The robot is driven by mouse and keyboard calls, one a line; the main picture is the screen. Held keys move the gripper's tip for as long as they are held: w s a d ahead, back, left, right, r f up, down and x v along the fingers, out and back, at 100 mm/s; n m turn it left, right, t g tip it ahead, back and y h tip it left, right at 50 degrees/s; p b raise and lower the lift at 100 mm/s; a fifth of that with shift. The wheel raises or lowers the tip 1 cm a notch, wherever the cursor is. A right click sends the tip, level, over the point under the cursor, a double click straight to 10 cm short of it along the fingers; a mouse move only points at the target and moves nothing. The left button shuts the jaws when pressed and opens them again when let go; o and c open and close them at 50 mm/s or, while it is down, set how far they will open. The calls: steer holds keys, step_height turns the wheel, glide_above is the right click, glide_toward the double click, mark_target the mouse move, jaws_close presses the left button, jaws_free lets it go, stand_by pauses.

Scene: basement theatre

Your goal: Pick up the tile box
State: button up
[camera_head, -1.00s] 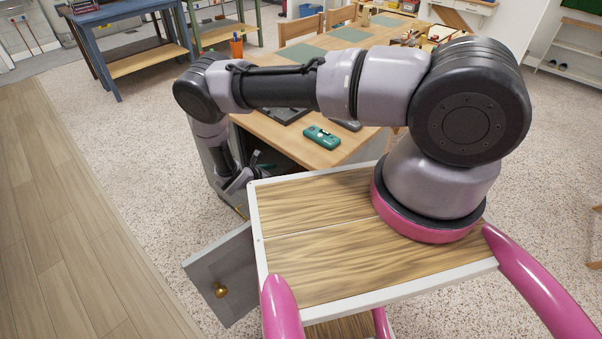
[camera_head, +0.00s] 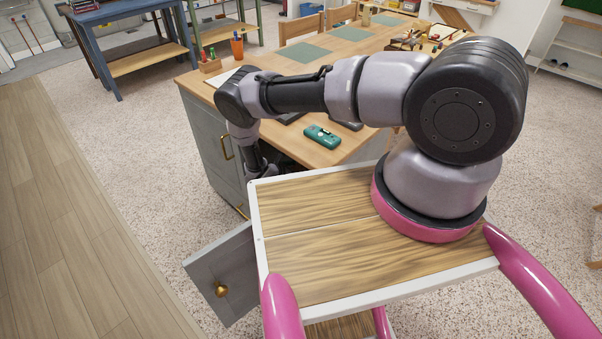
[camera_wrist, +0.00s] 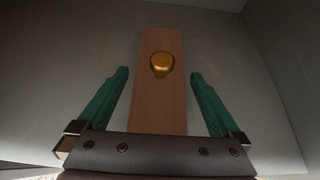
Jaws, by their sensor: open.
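In the wrist view, a tall brown wooden box (camera_wrist: 160,106), which looks like the tile box, has a round gold knob or clasp (camera_wrist: 161,64) near its far end. It stands inside a grey-walled space. My gripper (camera_wrist: 159,74) is open, with one green finger on each side of the box and a gap between each finger and the wood. I cannot tell how deep the box lies between the fingers. In the head view, my wrist reaches into the cabinet (camera_head: 212,150) under the table; the fingers and the box are hidden there.
The cabinet door (camera_head: 224,275) hangs open with a brass knob. On the tabletop (camera_head: 318,153) are a teal device (camera_head: 322,137), an orange pencil cup (camera_head: 237,47) and dark items. Grey cabinet walls (camera_wrist: 60,60) surround my gripper. Speckled floor is free at the left.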

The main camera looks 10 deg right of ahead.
steer(key=c, duration=1.5)
steer(key=shift+c, duration=0.4)
steer(key=shift+r, duration=0.15)
